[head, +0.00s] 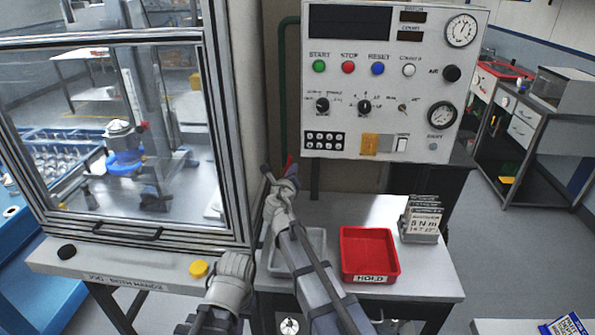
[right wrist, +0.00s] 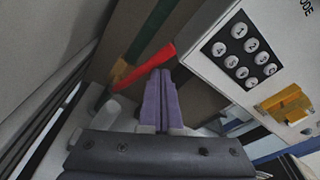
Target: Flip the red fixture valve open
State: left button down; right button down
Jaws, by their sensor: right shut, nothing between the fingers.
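The red valve lever (right wrist: 148,66) shows in the right wrist view, running from a brass-coloured valve body (right wrist: 120,72) toward the upper right, at an angle to the green pipe (right wrist: 152,30). In the head view only a small bit of the red lever (head: 289,160) shows beside my right gripper (head: 291,172). My right gripper's purple fingers (right wrist: 161,72) are shut together and empty. Their tips are close to the lever's near side; I cannot tell whether they touch.
The control panel (head: 385,80) stands to the right of the valve, and a framed glass enclosure (head: 120,140) to the left. Below are a grey tray (head: 313,240), a red HOLD tray (head: 370,277) and a card holder (head: 420,235) on the bench (head: 440,280).

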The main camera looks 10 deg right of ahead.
jog(key=shift+w+a+r, duration=0.15)
jog(key=shift+a+r, duration=0.05)
jog(key=shift+a, duration=0.2)
jog(key=shift+w+a+r, duration=0.1)
jog(key=shift+a+r, duration=0.05)
jog(key=shift+a, duration=0.25)
jog(key=shift+w+a+p, duration=0.1)
jog(key=shift+a+p, duration=0.15)
jog(key=shift+p, duration=0.05)
jog(key=shift+d, duration=0.1)
